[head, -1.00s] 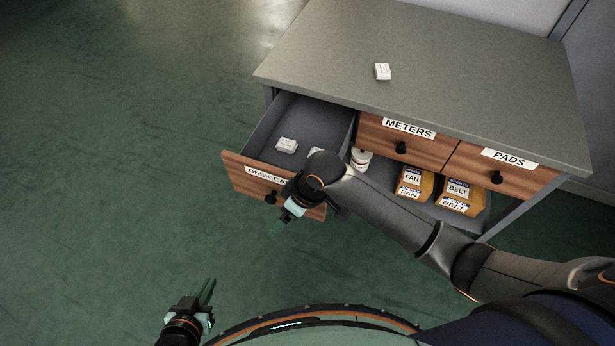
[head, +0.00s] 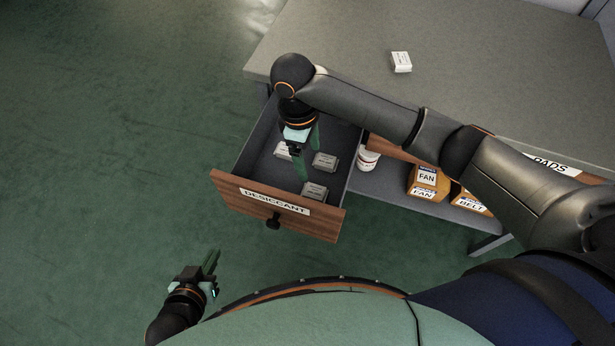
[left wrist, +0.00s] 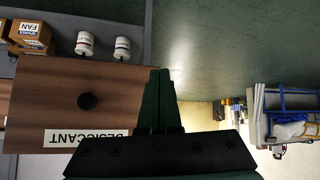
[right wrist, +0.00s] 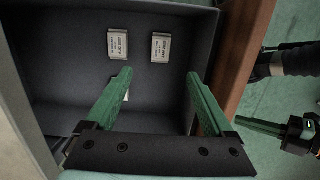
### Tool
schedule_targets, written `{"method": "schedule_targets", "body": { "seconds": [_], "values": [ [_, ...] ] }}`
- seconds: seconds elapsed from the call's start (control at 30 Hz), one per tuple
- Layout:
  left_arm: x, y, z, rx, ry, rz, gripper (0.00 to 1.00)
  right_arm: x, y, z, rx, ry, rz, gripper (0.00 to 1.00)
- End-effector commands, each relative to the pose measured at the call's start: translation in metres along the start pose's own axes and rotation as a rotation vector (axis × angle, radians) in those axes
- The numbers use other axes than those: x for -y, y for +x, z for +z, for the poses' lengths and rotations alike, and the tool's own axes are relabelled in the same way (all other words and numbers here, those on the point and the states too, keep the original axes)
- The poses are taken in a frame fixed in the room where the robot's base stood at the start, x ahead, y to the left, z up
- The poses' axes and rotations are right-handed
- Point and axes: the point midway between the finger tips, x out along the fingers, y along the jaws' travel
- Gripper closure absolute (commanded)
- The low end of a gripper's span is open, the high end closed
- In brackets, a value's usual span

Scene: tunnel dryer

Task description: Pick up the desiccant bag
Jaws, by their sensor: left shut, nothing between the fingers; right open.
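The open drawer labelled DESICCANT (head: 328,224) holds small pale packets with printed tops. One packet (head: 325,161) lies in the middle, one (head: 315,191) nearer the drawer front, and one (head: 283,151) at the left, partly behind my gripper. My right gripper (head: 307,160) is open above the drawer, pointing down. In the right wrist view, two packets (right wrist: 118,44) (right wrist: 160,47) lie beyond the fingertips, and a third is mostly hidden by a finger. Nothing is between the fingers. My left gripper (head: 211,262) is shut and empty, out over the floor before the drawer.
A similar packet (head: 401,62) sits on the grey worktop (head: 350,35). A white jar (head: 368,160) and the FAN (head: 427,181) and BELT (head: 469,203) boxes stand on the shelf right of the drawer. The drawer walls surround my right fingers. The floor at left is clear.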

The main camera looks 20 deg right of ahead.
Motion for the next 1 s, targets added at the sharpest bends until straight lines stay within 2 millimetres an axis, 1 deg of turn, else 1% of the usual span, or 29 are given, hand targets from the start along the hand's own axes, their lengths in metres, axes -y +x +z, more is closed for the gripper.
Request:
{"method": "schedule_targets", "body": {
  "seconds": [0.03,0.1,0.27,0.53,0.6,0.77,0.87,1.0],
  "values": [
    [-0.002,0.012,0.006,-0.006,0.005,0.009,1.00,0.001,0.016,-0.002,0.001,-0.001,-0.001,0.12],
    [-0.004,0.016,0.004,-0.010,0.009,0.016,1.00,0.000,0.021,-0.003,0.000,-0.001,-0.001,0.12],
    [-0.009,0.015,0.009,0.003,0.011,0.027,1.00,0.001,0.032,-0.003,0.001,0.000,-0.002,0.12],
    [-0.008,0.019,0.022,0.015,0.013,0.027,1.00,0.001,0.080,-0.003,0.001,0.000,-0.002,0.12],
    [-0.007,0.019,0.025,0.017,0.012,0.026,1.00,0.001,0.088,-0.003,0.001,0.000,-0.001,0.12],
    [-0.005,0.020,0.025,0.014,0.013,0.021,1.00,0.000,0.098,-0.003,0.000,0.000,0.000,0.12],
    [-0.004,0.022,0.026,0.008,0.013,0.019,1.00,-0.001,0.111,-0.003,0.001,0.000,0.000,0.12],
    [-0.002,0.026,0.029,0.003,0.014,0.018,1.00,-0.002,0.133,-0.004,0.002,0.000,-0.001,0.12]
  ]
}}
